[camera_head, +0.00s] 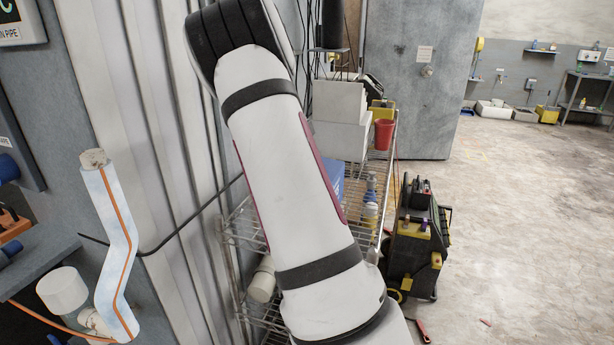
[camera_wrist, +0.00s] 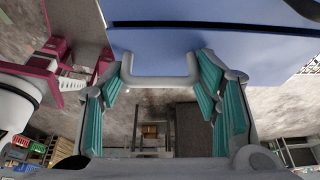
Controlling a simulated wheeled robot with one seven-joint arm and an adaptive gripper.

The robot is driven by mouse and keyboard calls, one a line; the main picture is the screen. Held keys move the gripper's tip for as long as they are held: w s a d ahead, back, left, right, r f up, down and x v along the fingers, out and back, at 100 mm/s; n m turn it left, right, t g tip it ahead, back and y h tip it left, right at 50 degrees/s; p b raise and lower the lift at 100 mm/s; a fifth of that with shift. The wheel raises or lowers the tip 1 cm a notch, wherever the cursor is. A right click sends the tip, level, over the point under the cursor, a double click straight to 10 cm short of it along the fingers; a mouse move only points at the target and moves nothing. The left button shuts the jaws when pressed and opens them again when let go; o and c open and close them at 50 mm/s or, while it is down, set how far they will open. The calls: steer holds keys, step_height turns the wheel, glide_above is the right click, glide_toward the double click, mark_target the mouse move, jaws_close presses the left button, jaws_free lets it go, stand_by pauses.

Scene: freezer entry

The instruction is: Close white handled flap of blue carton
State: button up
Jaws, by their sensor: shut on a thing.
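A white U-shaped handle (camera_wrist: 160,82) stands out from a blue flap (camera_wrist: 160,42) that fills the top of the wrist view. My gripper (camera_wrist: 160,76), with teal finger pads, has one finger at each end of the handle and is shut on it. A dark line crosses the blue surface above the handle. In the head view, a small part of the blue carton (camera_head: 331,178) shows on the wire shelf behind my arm. My arm hides the rest of the carton, the flap and my gripper there. The flap's angle is hard to tell.
The wire shelf (camera_head: 240,232) also holds white boxes (camera_head: 340,103), a red bucket (camera_head: 383,134) and bottles (camera_head: 370,200). A black and yellow machine (camera_head: 417,240) stands right of it. The ribbed wall (camera_head: 150,130) is close on the left. Open floor (camera_head: 520,220) lies at the right.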

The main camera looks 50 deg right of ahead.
steer(key=shift+w+a+f+g+b, duration=0.1)
steer(key=shift+a+f+g+b, duration=0.05)
steer(key=shift+f+g+b, duration=0.3)
steer(key=o, duration=1.7)
steer(key=shift+r, duration=0.1)
steer(key=v, duration=1.2)
steer(key=shift+a, duration=0.1)
